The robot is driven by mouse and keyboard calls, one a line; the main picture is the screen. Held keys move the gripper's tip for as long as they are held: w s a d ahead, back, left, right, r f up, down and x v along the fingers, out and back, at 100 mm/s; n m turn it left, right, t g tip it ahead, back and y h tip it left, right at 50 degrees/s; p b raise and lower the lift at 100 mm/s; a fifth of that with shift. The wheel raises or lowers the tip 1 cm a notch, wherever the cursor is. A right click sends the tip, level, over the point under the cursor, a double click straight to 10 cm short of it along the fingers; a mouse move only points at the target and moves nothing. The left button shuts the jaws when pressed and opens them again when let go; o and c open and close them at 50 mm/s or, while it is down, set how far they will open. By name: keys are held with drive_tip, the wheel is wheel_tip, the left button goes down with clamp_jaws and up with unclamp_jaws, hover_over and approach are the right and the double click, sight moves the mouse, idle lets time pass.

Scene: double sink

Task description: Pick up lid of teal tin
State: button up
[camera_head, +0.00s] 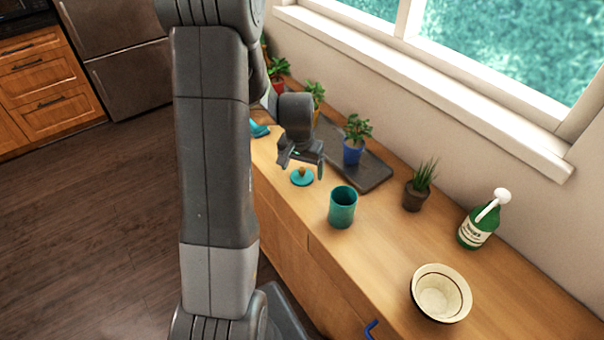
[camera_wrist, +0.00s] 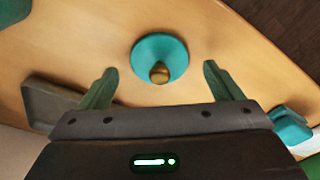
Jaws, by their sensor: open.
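The teal lid (camera_head: 302,177) is a round disc with a brown knob, lying on the wooden counter. It also shows in the wrist view (camera_wrist: 160,55), with its knob toward my gripper and between the lines of the two fingers. My gripper (camera_head: 300,168) is open and empty, just above and beside the lid; I cannot tell whether it touches. Its fingers also show in the wrist view (camera_wrist: 158,78). The teal tin (camera_head: 342,208) stands upright and open on the counter, to the right of the lid.
A brown-potted plant (camera_head: 418,186), a green bottle (camera_head: 478,222) and a cream bowl (camera_head: 440,294) stand to the right. A teal cloth-like item (camera_head: 259,130) lies beyond my gripper.

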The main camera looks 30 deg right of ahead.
drive_tip(key=shift+f, duration=0.55)
drive_tip(key=c, duration=1)
drive_tip(key=shift+c, duration=0.2)
drive_tip(key=shift+r, duration=0.1)
